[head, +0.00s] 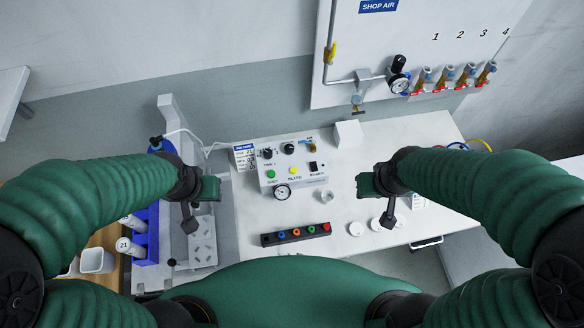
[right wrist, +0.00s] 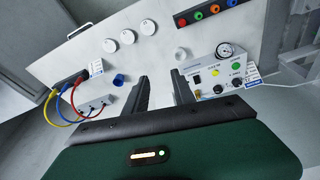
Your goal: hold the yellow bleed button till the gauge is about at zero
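The white control box (head: 291,168) stands on the bench, with the yellow bleed button (head: 294,170) on its front beside a green button (head: 271,174). The round gauge (head: 282,192) sits at its lower front edge; its needle is too small to read. In the right wrist view the yellow button (right wrist: 215,72) and gauge (right wrist: 226,49) show at right. My right gripper (head: 376,200) is right of the box, apart from it; its fingers (right wrist: 160,75) are spread and empty. My left gripper (head: 194,205) is left of the box, touching no button; its finger gap is unclear.
A dark strip with coloured knobs (head: 296,234) lies in front of the box. White round pucks (head: 374,225) lie at right, and a small clear cup (head: 326,197) stands beside the box. A wall panel (head: 430,40) with a gauge and valves is behind. A blue rack (head: 146,235) is at left.

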